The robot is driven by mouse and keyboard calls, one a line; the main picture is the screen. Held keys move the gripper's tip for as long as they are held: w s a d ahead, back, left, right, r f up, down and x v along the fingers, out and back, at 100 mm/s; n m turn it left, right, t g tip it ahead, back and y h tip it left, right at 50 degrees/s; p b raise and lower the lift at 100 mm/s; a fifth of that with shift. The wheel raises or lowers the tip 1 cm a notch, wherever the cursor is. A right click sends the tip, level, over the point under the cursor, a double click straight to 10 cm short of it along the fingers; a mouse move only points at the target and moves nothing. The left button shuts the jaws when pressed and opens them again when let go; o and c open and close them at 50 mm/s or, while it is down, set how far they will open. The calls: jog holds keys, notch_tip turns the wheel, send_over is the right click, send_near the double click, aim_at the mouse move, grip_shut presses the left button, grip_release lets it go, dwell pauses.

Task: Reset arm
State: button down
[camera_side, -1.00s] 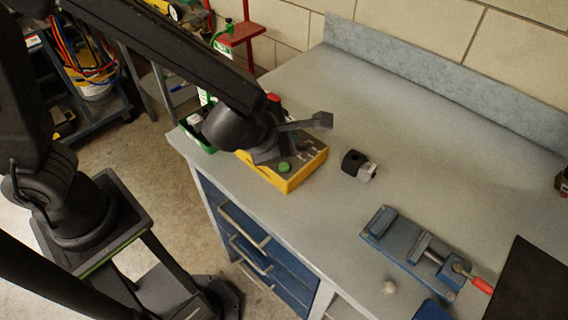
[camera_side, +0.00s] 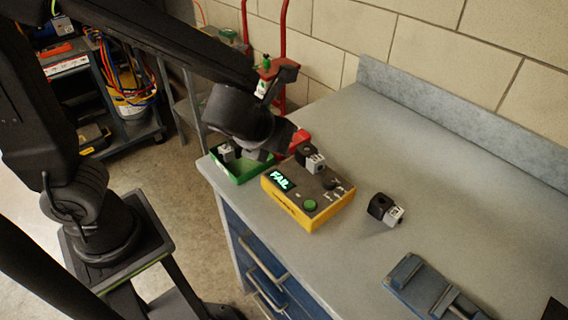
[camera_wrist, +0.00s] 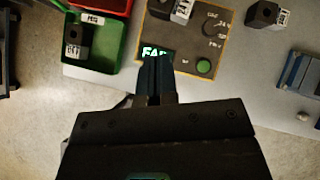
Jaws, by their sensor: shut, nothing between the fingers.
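My gripper (camera_wrist: 157,64) is shut and empty in the wrist view, with its fingertips in front of the tester's display. In the side view my dark wrist hangs above and behind the tester, and the fingertips are hard to make out. The yellow tester (camera_side: 290,208) has a lit green display (camera_side: 282,180) reading FAIL and a green button (camera_side: 309,205). A black and grey part (camera_side: 311,158) sits on its top, apart from the gripper; it also shows at the top of the wrist view (camera_wrist: 171,9).
A green bin (camera_side: 240,172) holds another black and grey part (camera_side: 226,152), with a red bin (camera_side: 297,139) behind. A third such part (camera_side: 385,208) lies on the bench right of the tester. A blue vise (camera_side: 425,285) is at lower right. The bench's back is clear.

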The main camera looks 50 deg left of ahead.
jog(key=s+a+r+n+h, duration=0.1)
jog(key=s+n, duration=0.3)
jog(key=n, duration=0.6)
jog(key=s+a+r+n+g, duration=0.1)
jog(key=s+a+r+n, duration=0.2)
jog(key=n, duration=0.8)
jog(key=s+a+r+n+g+h, duration=0.1)
jog(key=s+a+r+n, duration=0.2)
jog(key=n, duration=0.7)
jog(key=shift+s+h, duration=0.3)
jog(key=shift+s, duration=0.95)
jog(key=c, duration=1.9)
grip_release()
